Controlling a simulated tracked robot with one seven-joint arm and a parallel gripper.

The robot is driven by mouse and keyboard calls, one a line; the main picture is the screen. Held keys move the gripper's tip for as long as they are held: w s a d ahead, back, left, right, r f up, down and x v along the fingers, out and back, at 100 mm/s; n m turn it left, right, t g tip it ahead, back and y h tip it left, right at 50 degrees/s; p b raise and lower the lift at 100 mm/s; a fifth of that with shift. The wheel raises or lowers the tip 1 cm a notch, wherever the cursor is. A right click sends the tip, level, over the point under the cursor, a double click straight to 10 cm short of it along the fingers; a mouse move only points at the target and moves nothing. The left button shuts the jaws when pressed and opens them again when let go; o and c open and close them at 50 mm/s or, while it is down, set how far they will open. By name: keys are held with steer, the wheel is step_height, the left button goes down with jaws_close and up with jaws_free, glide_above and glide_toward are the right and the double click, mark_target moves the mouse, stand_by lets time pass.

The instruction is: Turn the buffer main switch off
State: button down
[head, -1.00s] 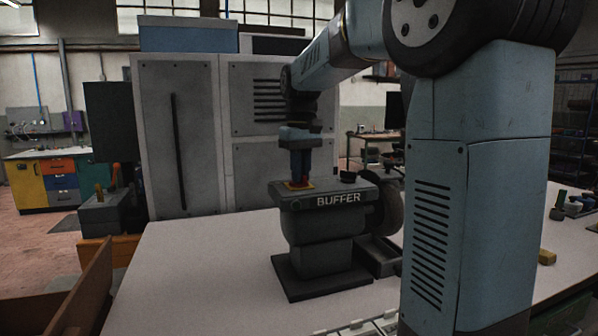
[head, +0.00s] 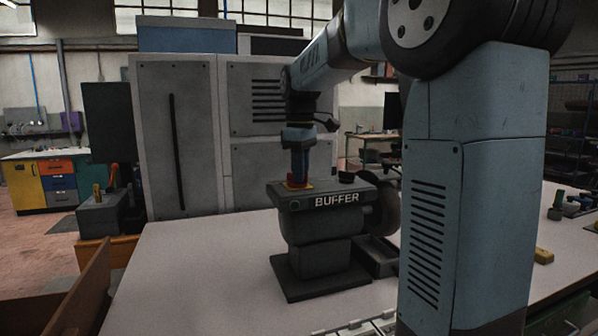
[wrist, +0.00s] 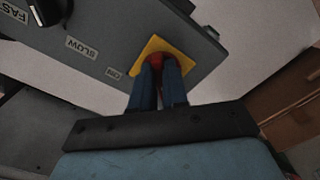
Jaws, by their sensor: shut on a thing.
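The buffer (head: 318,232) is a dark grey machine on a pedestal, standing on the light bench. Its main switch (wrist: 155,59) is a red knob on a yellow plate (wrist: 181,54) on the machine's top, near one end. The yellow plate also shows in the head view (head: 290,186). My gripper (wrist: 160,68) points down at the switch, its two blue fingers shut on the red knob. The fingers cover much of the knob, so its exact angle is hidden. An "ON" label (wrist: 113,73) lies beside the plate.
A black dial (wrist: 48,12) with "SLOW" and "FAST" labels sits on the same top; it also shows in the head view (head: 346,177). A grey cabinet (head: 180,130) stands behind. A wooden crate (head: 85,290) is at front left. The bench's left part is clear.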

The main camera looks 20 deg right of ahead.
stand_by(0.3)
steer(key=c, duration=1.1)
jaws_free()
steer(key=shift+c, duration=0.2)
step_height(320, 180, up, 14)
steer(key=shift+f, duration=0.15)
steer(key=s+a+f+m+t, duration=0.1)
steer(key=s+f+m+t, duration=0.4)
steer(key=s+f, duration=1.6)
steer(key=s+m, duration=0.4)
steer(key=shift+s+f+t, duration=0.2)
steer(key=shift+f+t, duration=0.1)
steer(key=shift+f, duration=0.1)
